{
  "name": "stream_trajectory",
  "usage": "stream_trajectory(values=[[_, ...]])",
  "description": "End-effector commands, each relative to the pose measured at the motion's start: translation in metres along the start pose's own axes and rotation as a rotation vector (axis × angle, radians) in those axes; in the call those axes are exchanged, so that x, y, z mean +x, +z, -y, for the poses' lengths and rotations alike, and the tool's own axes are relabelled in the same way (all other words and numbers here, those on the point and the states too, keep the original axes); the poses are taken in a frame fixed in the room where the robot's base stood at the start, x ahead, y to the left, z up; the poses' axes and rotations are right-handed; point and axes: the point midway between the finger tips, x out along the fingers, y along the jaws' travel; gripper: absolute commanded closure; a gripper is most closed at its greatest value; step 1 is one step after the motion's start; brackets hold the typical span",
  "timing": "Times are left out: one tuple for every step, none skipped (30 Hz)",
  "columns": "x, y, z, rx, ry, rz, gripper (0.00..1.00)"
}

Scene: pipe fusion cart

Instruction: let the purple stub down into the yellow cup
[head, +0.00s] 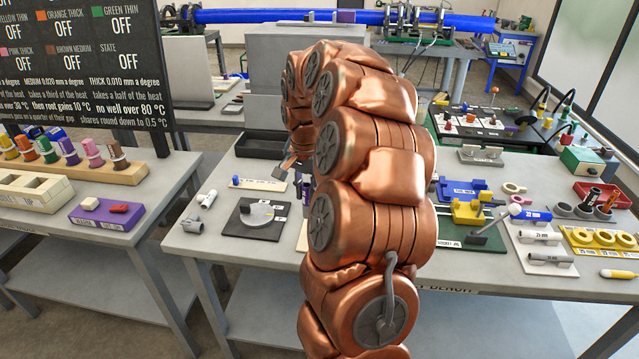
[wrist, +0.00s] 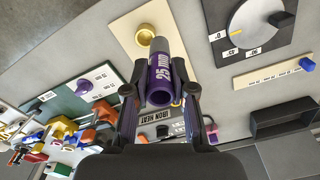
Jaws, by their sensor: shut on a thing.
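The purple stub (wrist: 160,78), marked 25 mm, is a tube with an open near end and a dark grey far part. My gripper (wrist: 159,92) is shut on it, one finger on each side. In the wrist view, a small round yellow cup (wrist: 146,36) stands on a cream board (wrist: 122,30), just beyond the stub's far end and slightly left of it. The stub overlaps the view of the board; its height above it and any contact with the cup cannot be told.
A black dial plate (head: 262,216) is on the bench left of my arm, with a cream strip (head: 258,184) and black tray (head: 262,145) behind. To the right are a yellow-and-blue clamp (head: 470,210), white pipe boards (head: 540,238) and a yellow ring holder (head: 598,240).

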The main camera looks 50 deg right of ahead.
Motion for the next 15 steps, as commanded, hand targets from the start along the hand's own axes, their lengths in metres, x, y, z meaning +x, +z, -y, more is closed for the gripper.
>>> stream_trajectory(values=[[-0.005,-0.007,-0.01,0.047,-0.001,0.0,0.94],[-0.006,-0.01,-0.014,0.069,-0.001,-0.001,0.94],[-0.007,-0.013,-0.019,0.094,-0.001,-0.001,0.94],[-0.008,-0.015,-0.021,0.108,-0.001,-0.001,0.94],[-0.008,-0.016,-0.024,0.119,-0.001,-0.001,0.94],[-0.008,-0.017,-0.025,0.13,-0.001,-0.001,0.94],[-0.009,-0.018,-0.026,0.135,-0.001,-0.002,0.94],[-0.009,-0.018,-0.027,0.139,-0.001,-0.002,0.94],[-0.009,-0.018,-0.027,0.141,-0.001,-0.002,0.94],[-0.009,-0.018,-0.027,0.141,-0.001,-0.002,0.94],[-0.008,-0.018,-0.027,0.141,-0.001,-0.002,0.94],[-0.008,-0.018,-0.027,0.14,-0.001,-0.002,0.94],[-0.008,-0.018,-0.027,0.14,-0.001,-0.002,0.94],[-0.008,-0.018,-0.027,0.139,-0.001,-0.002,0.94],[-0.008,-0.018,-0.027,0.139,-0.001,-0.003,0.94]])
